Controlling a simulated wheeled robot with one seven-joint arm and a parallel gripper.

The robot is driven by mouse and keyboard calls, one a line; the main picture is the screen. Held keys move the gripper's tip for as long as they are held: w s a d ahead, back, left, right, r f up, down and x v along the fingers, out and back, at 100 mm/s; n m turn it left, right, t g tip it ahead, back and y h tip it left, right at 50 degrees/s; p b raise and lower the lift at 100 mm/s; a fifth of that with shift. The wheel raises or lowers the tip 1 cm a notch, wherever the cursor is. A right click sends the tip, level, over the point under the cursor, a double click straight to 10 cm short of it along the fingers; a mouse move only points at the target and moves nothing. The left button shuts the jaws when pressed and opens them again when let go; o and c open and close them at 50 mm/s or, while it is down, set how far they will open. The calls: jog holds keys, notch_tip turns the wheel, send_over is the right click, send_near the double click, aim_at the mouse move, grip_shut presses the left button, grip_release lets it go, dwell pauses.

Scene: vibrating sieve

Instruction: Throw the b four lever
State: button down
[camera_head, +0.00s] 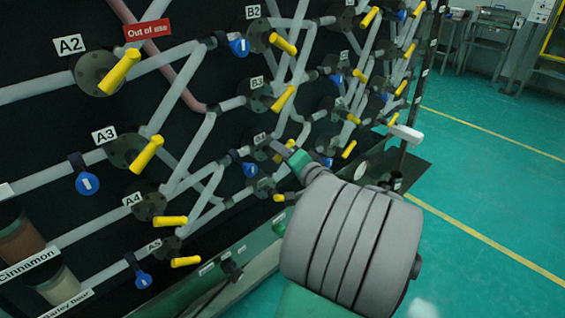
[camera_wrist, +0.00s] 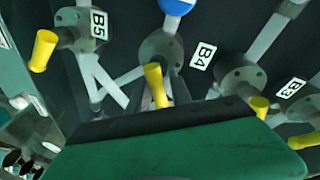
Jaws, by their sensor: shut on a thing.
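The B4 valve (camera_head: 262,152) is on the black panel in the middle of the head view, with its label just above it. In the wrist view the yellow B4 lever (camera_wrist: 155,84) sticks out from its grey flange, beside the B4 label (camera_wrist: 203,57). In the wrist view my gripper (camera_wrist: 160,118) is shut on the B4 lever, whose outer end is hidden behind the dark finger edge.
The B5 lever (camera_wrist: 43,50) and the B3 lever (camera_wrist: 259,107) flank B4 in the wrist view. The B3 lever also shows in the head view (camera_head: 283,98). Blue valve handles (camera_head: 250,169) and grey pipes crowd the panel. Green floor (camera_head: 480,190) at the right is clear.

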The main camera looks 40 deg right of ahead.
jog(key=shift+a+f+n+b, duration=0.1)
jog(key=shift+f+n+b, duration=0.4)
jog(key=shift+f+b, duration=0.25)
jog(key=shift+r, duration=0.15)
jog(key=c, duration=1.3)
grip_release()
jog(key=shift+s, duration=0.1)
jog(key=shift+r, duration=0.2)
jog(key=shift+r, duration=0.25)
jog(key=v, duration=0.7)
jog(key=shift+s, duration=0.25)
